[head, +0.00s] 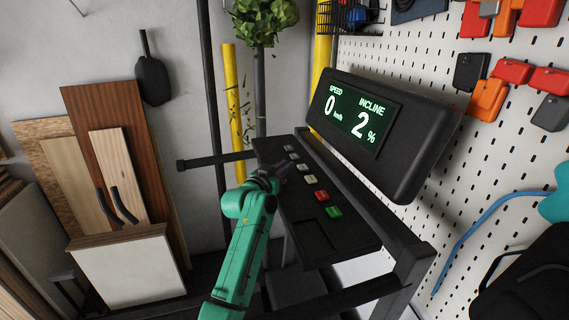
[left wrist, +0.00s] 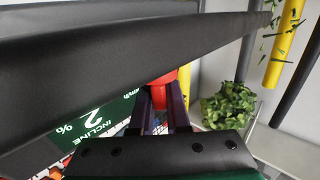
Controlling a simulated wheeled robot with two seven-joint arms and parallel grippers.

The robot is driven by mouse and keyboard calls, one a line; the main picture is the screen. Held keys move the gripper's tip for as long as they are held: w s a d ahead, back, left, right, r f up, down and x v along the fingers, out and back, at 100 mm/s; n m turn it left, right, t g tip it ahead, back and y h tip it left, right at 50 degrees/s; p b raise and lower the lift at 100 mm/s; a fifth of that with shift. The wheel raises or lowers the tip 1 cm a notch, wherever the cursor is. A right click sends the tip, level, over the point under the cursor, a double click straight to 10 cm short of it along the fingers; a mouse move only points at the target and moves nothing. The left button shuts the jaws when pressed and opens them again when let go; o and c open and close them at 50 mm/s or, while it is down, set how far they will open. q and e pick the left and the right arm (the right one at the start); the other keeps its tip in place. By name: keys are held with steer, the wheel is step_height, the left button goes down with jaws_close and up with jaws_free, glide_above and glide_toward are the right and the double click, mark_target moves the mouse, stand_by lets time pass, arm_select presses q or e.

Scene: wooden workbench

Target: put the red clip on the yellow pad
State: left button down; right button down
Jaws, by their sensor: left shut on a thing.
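My left gripper (head: 285,169) reaches over the dark console, its dark fingers near the row of small buttons. In the left wrist view my left gripper (left wrist: 161,97) is shut on a red thing, which I take to be the red clip (left wrist: 161,80). Only part of the clip shows between and beyond the fingers, and the head view does not show it clearly. I see no yellow pad in either view. My right gripper is not in view.
A black display (head: 358,122) reading speed 0 and incline 2% stands behind the console (head: 315,235). The console has a red button (head: 321,195) and a green button (head: 333,212). A dark bar (left wrist: 110,55) crosses close to the wrist camera. A pegboard (head: 440,190) stands at right.

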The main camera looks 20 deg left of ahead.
arm_select(q)
steer(key=shift+w+a+f, duration=0.1)
steer(key=shift+f, duration=0.2)
steer(key=c, duration=0.9)
jaws_free()
steer(key=shift+r, duration=0.1)
steer(key=shift+c, duration=0.2)
steer(key=shift+o, duration=0.2)
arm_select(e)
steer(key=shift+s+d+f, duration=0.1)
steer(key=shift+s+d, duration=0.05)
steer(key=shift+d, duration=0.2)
arm_select(q)
steer(key=shift+r, duration=0.1)
steer(key=shift+r, duration=0.15)
steer(key=p+v, duration=0.4)
steer(key=v, duration=0.8)
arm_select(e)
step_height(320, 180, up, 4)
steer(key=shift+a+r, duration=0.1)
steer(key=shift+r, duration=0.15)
